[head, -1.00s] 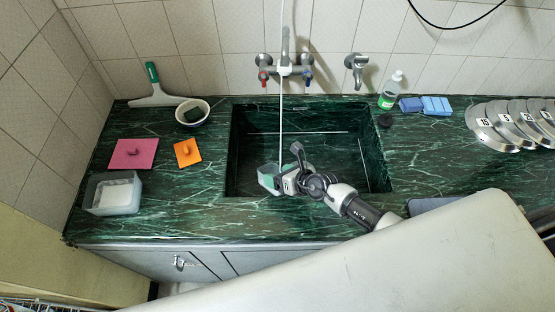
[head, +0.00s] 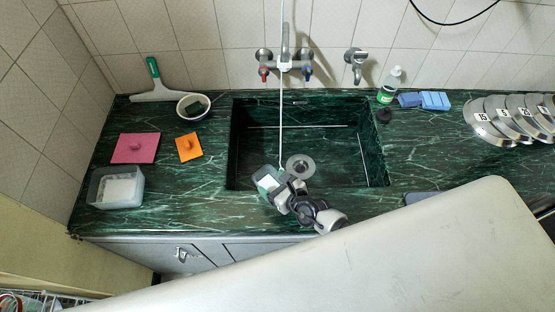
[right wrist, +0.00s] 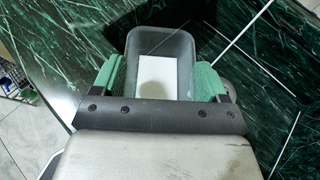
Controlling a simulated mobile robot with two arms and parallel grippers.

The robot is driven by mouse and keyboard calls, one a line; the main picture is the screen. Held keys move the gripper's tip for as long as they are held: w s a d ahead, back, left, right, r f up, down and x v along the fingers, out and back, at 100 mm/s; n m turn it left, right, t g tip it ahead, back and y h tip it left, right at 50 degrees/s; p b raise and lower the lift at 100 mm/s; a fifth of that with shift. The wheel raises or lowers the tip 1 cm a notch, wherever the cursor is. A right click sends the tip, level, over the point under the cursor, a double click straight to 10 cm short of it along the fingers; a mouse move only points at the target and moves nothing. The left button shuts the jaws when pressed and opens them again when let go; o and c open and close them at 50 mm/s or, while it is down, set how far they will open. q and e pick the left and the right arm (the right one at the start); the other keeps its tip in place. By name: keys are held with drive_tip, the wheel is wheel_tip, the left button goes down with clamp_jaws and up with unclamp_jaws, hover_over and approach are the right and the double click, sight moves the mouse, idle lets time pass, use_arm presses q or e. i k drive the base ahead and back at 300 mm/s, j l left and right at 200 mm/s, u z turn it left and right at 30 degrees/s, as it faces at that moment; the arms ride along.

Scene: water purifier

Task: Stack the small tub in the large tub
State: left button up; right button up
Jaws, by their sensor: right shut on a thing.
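The large tub (head: 95,190) is a translucent grey box at the left front of the green counter, with a white patch inside it. My right gripper (head: 274,186) is shut on the small tub (head: 262,174), above the front edge of the sink. The small tub also shows in the right wrist view (right wrist: 160,42), between the green finger pads of my right gripper (right wrist: 158,82), with a white patch inside. The large tub is well to the left of the gripper. My left gripper is out of view.
The sink (head: 345,170) has a hose hanging into it. Pink (head: 135,148) and orange (head: 188,147) lidlike squares lie behind the large tub. The counter between sink and large tub is clear.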

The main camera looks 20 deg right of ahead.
sight(120, 193)
drive_tip(key=u, duration=1.05)
